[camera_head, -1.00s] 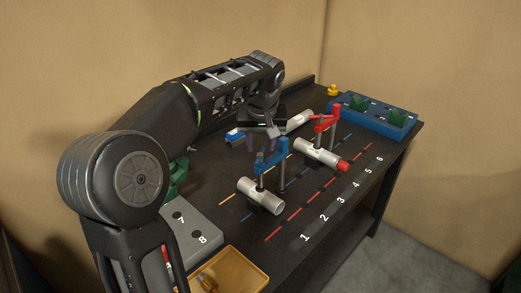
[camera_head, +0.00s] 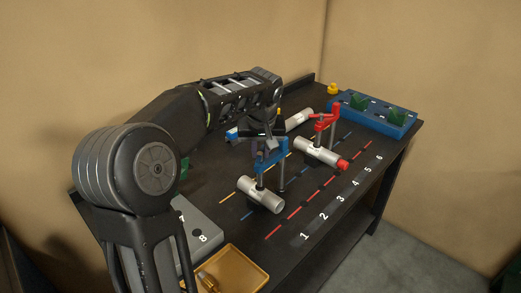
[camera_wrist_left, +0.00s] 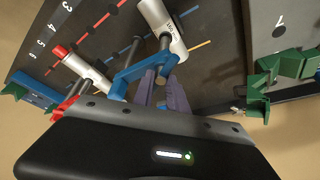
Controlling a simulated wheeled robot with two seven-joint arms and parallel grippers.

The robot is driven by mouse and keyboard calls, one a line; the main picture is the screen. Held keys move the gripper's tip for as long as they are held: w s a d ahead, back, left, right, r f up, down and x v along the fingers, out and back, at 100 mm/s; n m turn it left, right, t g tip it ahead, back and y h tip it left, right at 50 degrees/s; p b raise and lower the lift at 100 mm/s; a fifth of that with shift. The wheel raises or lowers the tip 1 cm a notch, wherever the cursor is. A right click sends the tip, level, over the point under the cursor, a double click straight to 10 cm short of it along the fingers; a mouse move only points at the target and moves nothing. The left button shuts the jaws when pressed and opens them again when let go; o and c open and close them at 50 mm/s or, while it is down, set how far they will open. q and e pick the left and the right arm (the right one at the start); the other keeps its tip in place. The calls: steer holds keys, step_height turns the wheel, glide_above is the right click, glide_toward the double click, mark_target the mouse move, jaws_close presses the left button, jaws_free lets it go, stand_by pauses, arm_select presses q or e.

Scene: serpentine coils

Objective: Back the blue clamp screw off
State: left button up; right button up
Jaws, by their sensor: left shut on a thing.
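The blue clamp (camera_head: 272,158) stands over a light grey tube (camera_head: 262,196) near the middle of the table. My left gripper (camera_head: 264,148) is at the top of this clamp, with the arm reaching in from the left behind it. In the left wrist view, the blue clamp (camera_wrist_left: 136,70) crosses the grey tube (camera_wrist_left: 160,22). The left gripper's purplish fingers (camera_wrist_left: 166,86) are closed around the clamp's screw (camera_wrist_left: 163,66), whose exact contact is partly hidden. My right gripper is not in view.
A red clamp (camera_head: 325,122) holds a red-ended tube (camera_head: 318,151) just to the right. A blue block with green pieces (camera_head: 380,112) is at the far right. A yellow tray (camera_head: 232,254) and grey numbered block (camera_head: 200,222) are in front. The numbered right strip is clear.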

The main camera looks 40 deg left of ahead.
arm_select(q)
jaws_close()
steer(key=shift+n, duration=0.4)
steer(key=n+y+b, duration=0.1)
steer(key=n, duration=0.1)
steer(key=shift+w+d+n+g, duration=0.1)
steer(key=shift+n+g, duration=0.2)
steer(key=shift+g, duration=0.1)
steer(key=shift+w+r+n+g+y, duration=0.15)
steer(key=shift+n+g, duration=0.2)
steer(key=shift+n, duration=0.6)
steer(key=shift+s+n+g+y, duration=0.15)
steer(key=shift+n+g, duration=0.2)
steer(key=shift+n, duration=0.6)
steer(key=shift+w, duration=0.1)
steer(key=o, duration=0.7)
jaws_free()
